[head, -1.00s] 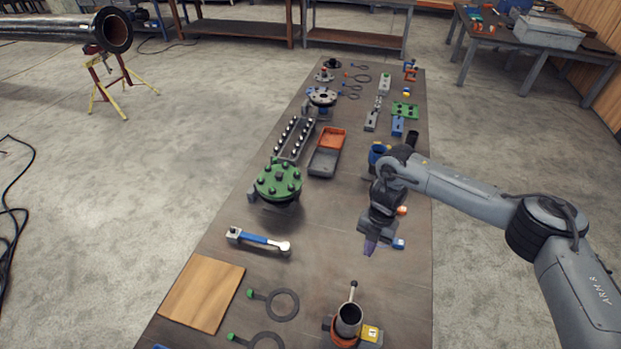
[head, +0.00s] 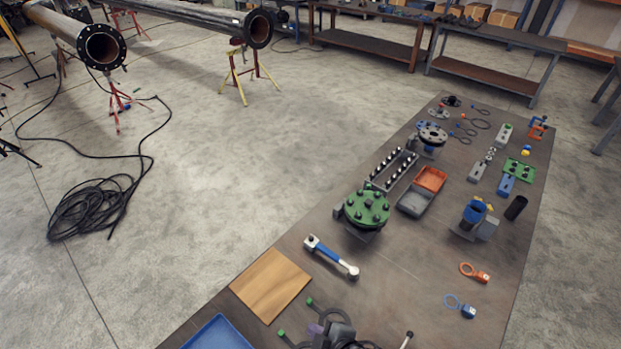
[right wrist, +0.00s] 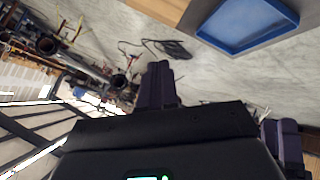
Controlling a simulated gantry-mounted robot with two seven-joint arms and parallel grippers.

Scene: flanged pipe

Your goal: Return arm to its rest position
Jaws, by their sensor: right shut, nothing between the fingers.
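My left gripper is in neither view.
Black cable (head: 92,205) lies coiled on the floor. Flanged pipes (head: 247,27) rest on stands behind.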

